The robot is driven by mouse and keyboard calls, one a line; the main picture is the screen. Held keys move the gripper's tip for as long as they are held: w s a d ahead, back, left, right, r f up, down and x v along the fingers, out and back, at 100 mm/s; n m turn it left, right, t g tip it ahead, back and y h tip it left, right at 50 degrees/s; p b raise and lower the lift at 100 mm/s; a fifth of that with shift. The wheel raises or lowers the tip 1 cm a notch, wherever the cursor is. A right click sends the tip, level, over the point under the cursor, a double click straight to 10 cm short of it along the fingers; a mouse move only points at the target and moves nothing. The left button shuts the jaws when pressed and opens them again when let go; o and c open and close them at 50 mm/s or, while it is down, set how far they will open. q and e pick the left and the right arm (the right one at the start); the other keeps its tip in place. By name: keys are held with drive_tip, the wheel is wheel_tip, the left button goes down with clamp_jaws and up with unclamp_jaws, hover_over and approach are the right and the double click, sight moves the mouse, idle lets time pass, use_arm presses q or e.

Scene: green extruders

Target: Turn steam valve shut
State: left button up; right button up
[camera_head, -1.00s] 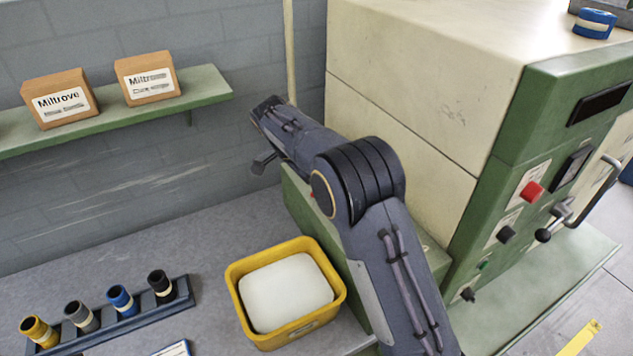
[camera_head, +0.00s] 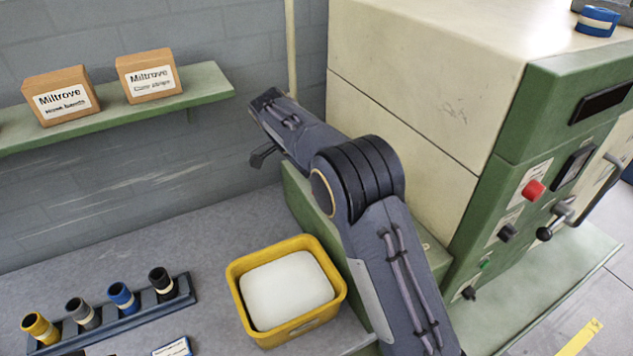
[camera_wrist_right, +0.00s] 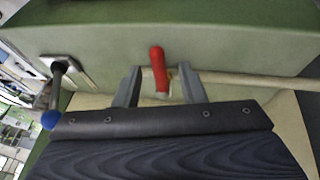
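The steam valve's red lever handle (camera_wrist_right: 157,60) shows in the right wrist view, on a pale pipe (camera_wrist_right: 245,78) in front of a green surface. My right gripper (camera_wrist_right: 160,78) is open, with one finger on each side of the red handle. Gaps show between the handle and both fingers. The handle's lower end sits between the fingers, near a small brass-coloured part. In the head view my arm reaches up toward the wall, and the valve cannot be made out there. My left gripper is in neither view.
A green and cream machine (camera_head: 425,75) stands at the right, with a red button (camera_head: 533,190) and a lever. A yellow bin (camera_head: 335,292) with white content sits on the grey bench (camera_head: 215,240). A green shelf (camera_head: 215,88) bears boxes.

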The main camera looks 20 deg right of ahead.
drive_tip(key=v, duration=0.6)
drive_tip(key=shift+a+r, duration=0.2)
drive_tip(key=shift+r, duration=0.2)
drive_tip(key=shift+f, duration=0.1)
